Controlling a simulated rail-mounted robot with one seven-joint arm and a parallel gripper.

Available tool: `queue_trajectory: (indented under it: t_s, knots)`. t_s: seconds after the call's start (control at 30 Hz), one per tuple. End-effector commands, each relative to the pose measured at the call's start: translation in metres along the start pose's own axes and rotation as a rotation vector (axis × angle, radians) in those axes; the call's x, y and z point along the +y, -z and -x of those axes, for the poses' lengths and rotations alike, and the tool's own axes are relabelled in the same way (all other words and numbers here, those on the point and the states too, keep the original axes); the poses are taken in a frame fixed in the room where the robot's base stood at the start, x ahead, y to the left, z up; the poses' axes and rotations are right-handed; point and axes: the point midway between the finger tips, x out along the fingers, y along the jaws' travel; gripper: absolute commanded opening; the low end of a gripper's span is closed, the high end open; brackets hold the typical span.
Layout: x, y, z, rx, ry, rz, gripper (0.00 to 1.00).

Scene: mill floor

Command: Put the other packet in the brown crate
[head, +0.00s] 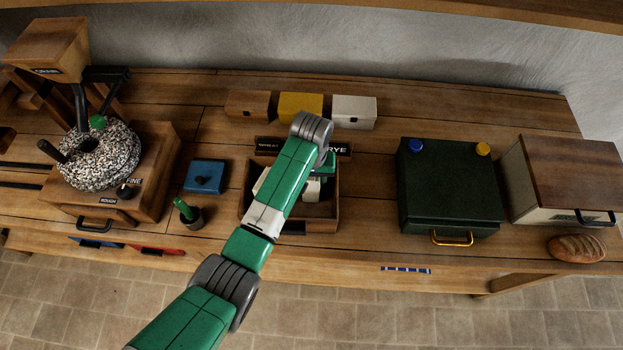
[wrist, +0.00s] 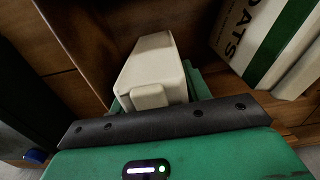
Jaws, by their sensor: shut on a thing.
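The brown crate (head: 325,212) stands open-topped in the middle of the bench, partly hidden by my arm in the head view. My gripper (head: 316,178) is pointed down over the crate's right part. It is shut on a cream packet (wrist: 152,68), which also shows under my gripper in the head view (head: 311,191). The packet is within the crate's walls; I cannot tell if it touches the floor. A white packet with a green stripe and "OATS" lettering (wrist: 268,42) is in the crate beside it, on the left in the head view (head: 259,184).
Brown (head: 248,104), yellow (head: 300,106) and white (head: 354,112) boxes stand behind the crate. A dark green chest (head: 448,190) is at right, with a bread bin (head: 560,180) and loaf (head: 577,248) beyond. A blue lidded box (head: 204,176), small pot (head: 188,215) and mill (head: 98,157) are at left.

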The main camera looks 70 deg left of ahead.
Motion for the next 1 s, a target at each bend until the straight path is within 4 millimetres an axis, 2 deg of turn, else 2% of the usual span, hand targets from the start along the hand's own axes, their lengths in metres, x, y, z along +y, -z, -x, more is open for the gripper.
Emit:
queue_trajectory:
  t_s: [0.1, 0.47, 0.5, 0.57, 0.87, 1.0]
  knots:
    - [0.0, 0.001, -0.008, 0.002, -0.001, 0.0, 0.12]
    - [0.001, 0.001, -0.013, 0.003, -0.001, 0.0, 0.12]
    - [0.0, 0.0, -0.012, 0.002, -0.001, 0.0, 0.55]
    - [0.0, 0.0, -0.012, 0.002, -0.001, 0.0, 0.67]
    - [0.0, 0.001, -0.01, 0.002, -0.001, 0.0, 0.69]
    - [0.001, 0.001, 0.011, 0.005, -0.003, 0.0, 0.69]
